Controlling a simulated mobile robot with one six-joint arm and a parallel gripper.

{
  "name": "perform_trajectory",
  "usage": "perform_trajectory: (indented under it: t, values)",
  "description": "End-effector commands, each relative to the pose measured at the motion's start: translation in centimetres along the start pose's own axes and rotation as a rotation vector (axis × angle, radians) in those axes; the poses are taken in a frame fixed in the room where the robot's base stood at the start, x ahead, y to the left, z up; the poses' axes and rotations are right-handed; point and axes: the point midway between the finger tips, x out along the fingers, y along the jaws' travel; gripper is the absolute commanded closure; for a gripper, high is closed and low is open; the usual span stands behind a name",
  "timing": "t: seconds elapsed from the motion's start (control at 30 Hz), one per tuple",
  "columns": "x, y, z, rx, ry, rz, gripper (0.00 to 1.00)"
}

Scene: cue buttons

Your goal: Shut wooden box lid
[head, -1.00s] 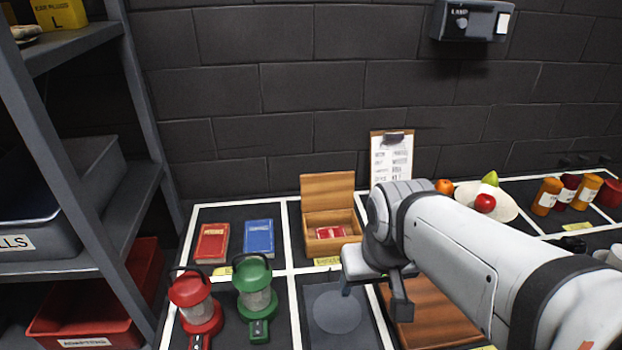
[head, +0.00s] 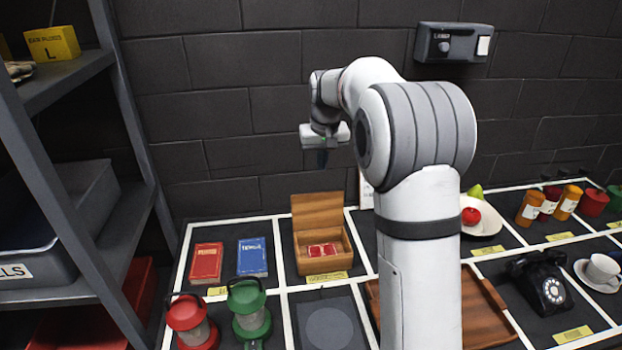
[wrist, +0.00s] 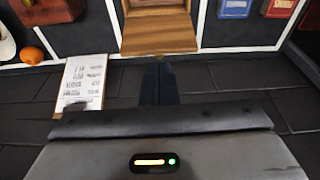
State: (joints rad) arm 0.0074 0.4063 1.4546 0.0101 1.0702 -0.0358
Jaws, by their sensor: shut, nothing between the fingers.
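The wooden box (head: 325,262) stands on the table with its lid (head: 318,213) raised upright at the back. Red items (head: 322,250) lie inside it. My gripper (head: 322,158) is above and behind the raised lid, near the wall, pointing down. Its fingers are shut with nothing between them and do not touch the lid. In the wrist view the fingertips (wrist: 158,68) point toward the lid (wrist: 158,33), whose top edge is nearest, with part of the box beyond it.
A red book (head: 206,263) and a blue book (head: 252,256) lie left of the box. Red (head: 192,320) and green (head: 249,308) lanterns stand in front. A clipboard (wrist: 83,82) leans behind. A wooden tray (head: 487,310) is partly hidden by my arm. A shelf (head: 125,100) stands left.

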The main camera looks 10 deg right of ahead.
Motion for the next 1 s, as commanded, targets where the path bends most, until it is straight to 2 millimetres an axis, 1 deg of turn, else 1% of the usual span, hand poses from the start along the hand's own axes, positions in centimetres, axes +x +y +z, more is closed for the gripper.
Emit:
perform_trajectory:
  t: [0.03, 0.1, 0.2, 0.33, 0.4, 0.5, 0.67, 0.77, 1.0]
  values:
    - [1.1, 0.1, -2.1, -0.001, -0.007, -0.001, 1.0]
    - [2.6, 0.2, -4.6, -0.003, -0.008, -0.002, 1.0]
    - [4.8, 0.3, -7.4, -0.006, -0.011, -0.003, 1.0]
    - [7.0, 0.4, -9.7, -0.008, -0.011, -0.005, 1.0]
    - [7.9, 0.5, -10.4, -0.009, -0.013, -0.005, 1.0]
    - [8.6, 0.5, -10.9, -0.01, -0.012, -0.005, 1.0]
    - [9.8, 0.5, -11.1, -0.01, -0.013, -0.005, 1.0]
    - [11.4, 0.5, -10.9, -0.01, -0.016, -0.005, 1.0]
    - [16.5, 0.4, -10.9, -0.01, -0.015, -0.005, 1.0]
